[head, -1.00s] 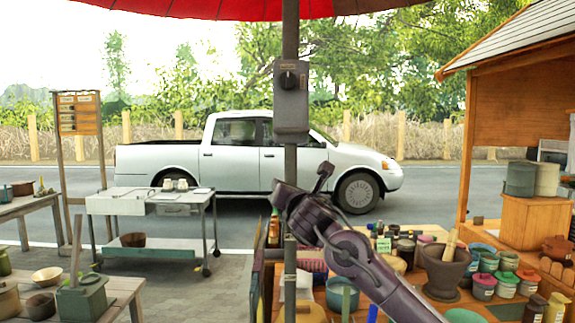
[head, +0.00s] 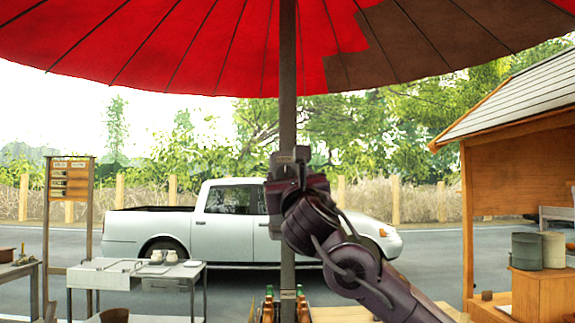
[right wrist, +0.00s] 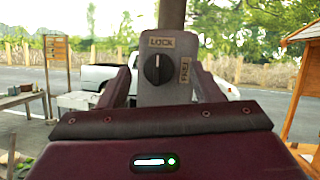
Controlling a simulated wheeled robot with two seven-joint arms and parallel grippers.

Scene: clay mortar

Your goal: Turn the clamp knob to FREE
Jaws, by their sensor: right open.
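The clamp knob (right wrist: 158,68) is a round black dial on a grey clamp box (right wrist: 172,95), seen in the right wrist view. Its white mark points up at the LOCK label (right wrist: 161,42). The FREE label (right wrist: 185,70) is on its right, printed sideways. My right gripper (head: 290,165) is raised in front of the pole in the head view and hides most of the box and the knob. In the right wrist view its two fingers stand apart, one on each side of the box, with nothing between them gripped. My left gripper is out of view.
The box is on an upright pole (head: 288,110) under a red and brown parasol (head: 200,50). A metal cart (head: 130,272) stands at lower left, and a wooden stall (head: 515,185) is at right. A white pickup truck (head: 225,228) is on the road behind.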

